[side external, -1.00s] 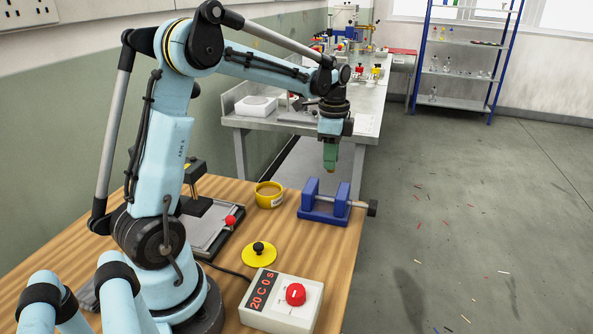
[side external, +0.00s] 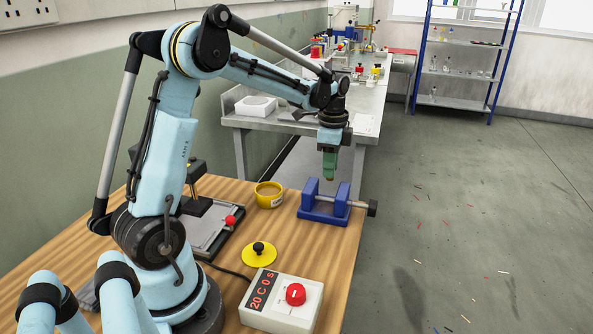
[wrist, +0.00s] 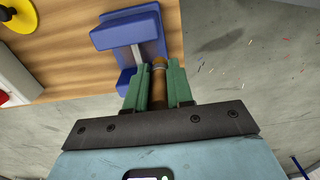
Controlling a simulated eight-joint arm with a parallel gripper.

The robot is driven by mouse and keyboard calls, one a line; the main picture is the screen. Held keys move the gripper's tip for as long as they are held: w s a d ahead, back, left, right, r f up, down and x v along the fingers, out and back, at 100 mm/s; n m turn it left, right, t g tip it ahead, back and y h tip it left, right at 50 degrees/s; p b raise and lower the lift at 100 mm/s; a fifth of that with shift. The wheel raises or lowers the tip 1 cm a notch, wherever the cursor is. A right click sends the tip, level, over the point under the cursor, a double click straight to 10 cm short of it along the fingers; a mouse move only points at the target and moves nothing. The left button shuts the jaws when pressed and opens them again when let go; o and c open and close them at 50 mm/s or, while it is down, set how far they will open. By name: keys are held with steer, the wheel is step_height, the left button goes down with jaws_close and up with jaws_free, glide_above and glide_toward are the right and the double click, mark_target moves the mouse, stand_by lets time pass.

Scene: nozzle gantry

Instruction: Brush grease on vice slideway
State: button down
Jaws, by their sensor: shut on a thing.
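My gripper (side external: 330,170) points down above the vice and is shut on a brush. The brush shows as a brown handle (wrist: 159,88) with a pale band at its far end, between the green fingers (wrist: 158,84) in the wrist view. In the side view only its small tip (side external: 329,179) shows below the fingers; the bristles cannot be made out. The blue vice (side external: 323,217) stands at the table's far right, its jaws apart, with metal bars between them. The vice (wrist: 125,30) is also ahead of my fingers in the wrist view. The brush tip appears above the vice, apart from it.
A yellow tub (side external: 264,202) stands left of the vice, open on top. A yellow lid (side external: 250,259) with a black knob lies nearer. A control box (side external: 283,312) with a red dial is at the front. The wooden table (side external: 285,237) ends just right of the vice.

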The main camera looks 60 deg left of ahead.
steer(key=shift+f, duration=2)
steer(key=shift+s+d+f, duration=0.1)
steer(key=shift+d+f, duration=0.05)
steer(key=shift+f, duration=0.75)
steer(key=shift+s+d, duration=2.4)
steer(key=shift+s, duration=0.05)
steer(key=w+a, duration=0.5)
steer(key=shift+r, duration=4.1)
